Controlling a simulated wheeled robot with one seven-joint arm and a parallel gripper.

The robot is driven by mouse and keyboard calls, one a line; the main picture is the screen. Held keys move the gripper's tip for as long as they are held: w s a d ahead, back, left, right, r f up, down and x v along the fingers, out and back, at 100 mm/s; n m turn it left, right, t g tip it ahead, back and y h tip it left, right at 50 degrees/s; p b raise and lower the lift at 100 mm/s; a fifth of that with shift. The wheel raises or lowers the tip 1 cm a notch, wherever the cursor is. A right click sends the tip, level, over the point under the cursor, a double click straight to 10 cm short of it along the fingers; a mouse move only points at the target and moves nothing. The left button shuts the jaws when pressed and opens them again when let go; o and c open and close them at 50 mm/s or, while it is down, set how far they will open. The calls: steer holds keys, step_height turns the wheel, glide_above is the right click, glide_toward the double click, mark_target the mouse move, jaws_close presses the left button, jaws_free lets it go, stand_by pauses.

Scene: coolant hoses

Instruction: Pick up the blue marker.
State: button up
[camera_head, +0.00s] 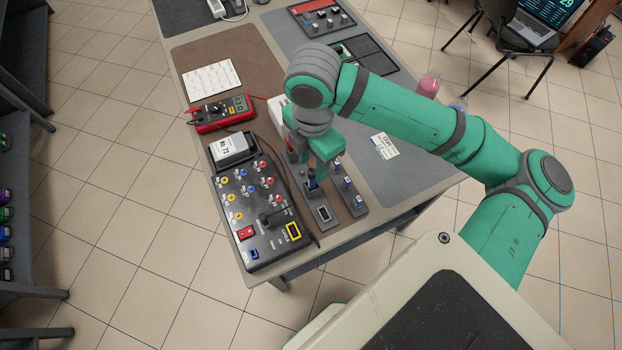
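A small dark-blue upright item (312,182), which looks like the blue marker, stands at a narrow grey block (322,211) near the table's front edge. My gripper (314,172) points down right at its top. The fingers hide its upper part, and I cannot tell whether they touch it or how far apart they are.
A dark control box (256,188) with coloured sockets and a joystick is just left of my gripper. A second grey strip (348,186) with blue-topped parts is close on the right. A red multimeter (220,113) and a paper sheet (211,80) lie farther back. The grey mat (412,176) at right is mostly clear.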

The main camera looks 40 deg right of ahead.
mark_target(312, 177)
steer(key=shift+w+d+f, duration=0.1)
steer(key=shift+w+f, duration=0.05)
steer(key=shift+f, duration=1.95)
steer(key=shift+w+d+f, duration=0.1)
steer(key=shift+w+f, duration=0.05)
steer(key=shift+f, duration=1.9)
jaws_close()
